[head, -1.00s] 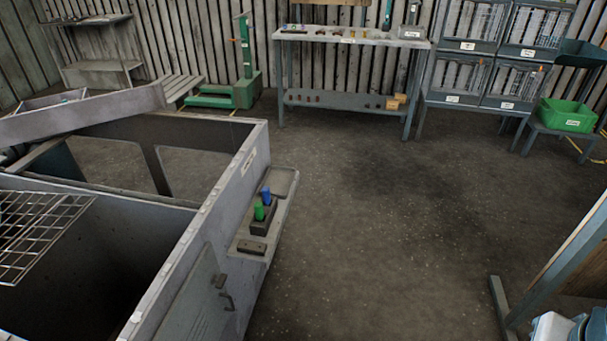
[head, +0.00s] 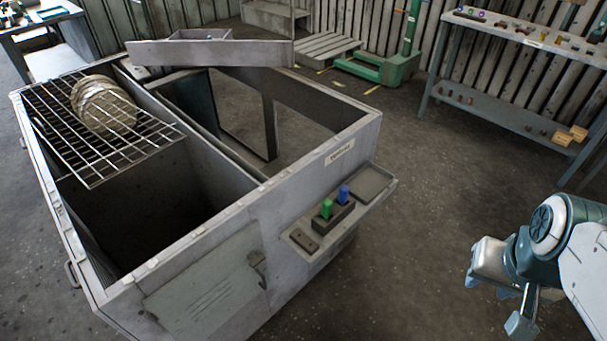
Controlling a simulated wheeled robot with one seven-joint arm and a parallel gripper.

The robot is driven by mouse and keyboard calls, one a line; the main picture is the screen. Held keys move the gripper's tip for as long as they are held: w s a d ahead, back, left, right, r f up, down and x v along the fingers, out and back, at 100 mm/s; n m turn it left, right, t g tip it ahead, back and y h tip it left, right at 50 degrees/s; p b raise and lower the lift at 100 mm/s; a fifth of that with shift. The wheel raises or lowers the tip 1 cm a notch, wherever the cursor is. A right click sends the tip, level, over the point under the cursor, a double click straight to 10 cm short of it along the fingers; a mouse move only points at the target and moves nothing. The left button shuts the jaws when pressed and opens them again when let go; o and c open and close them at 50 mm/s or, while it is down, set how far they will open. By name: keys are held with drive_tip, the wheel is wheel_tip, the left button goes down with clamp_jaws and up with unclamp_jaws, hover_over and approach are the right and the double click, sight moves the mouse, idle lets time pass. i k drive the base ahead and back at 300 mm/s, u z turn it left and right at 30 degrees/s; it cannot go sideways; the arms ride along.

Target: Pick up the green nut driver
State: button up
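The green nut driver (head: 326,208) stands upright in a dark holder block (head: 331,217) on the side shelf of the grey blower housing. A blue-handled driver (head: 343,194) stands next to it in the same block. Only their handles show. My arm comes in at the lower right, well apart from the drivers.
The shelf (head: 376,196) sticks out from the housing (head: 215,245), which has open compartments and a wire rack (head: 62,135) holding round discs (head: 104,104). A workbench (head: 517,38) stands at the back right. The floor between housing and bench is clear.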

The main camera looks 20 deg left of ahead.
sight(328, 204)
drive_tip(key=u, duration=1)
drive_tip(key=i, duration=0.9)
drive_tip(key=u, duration=0.65)
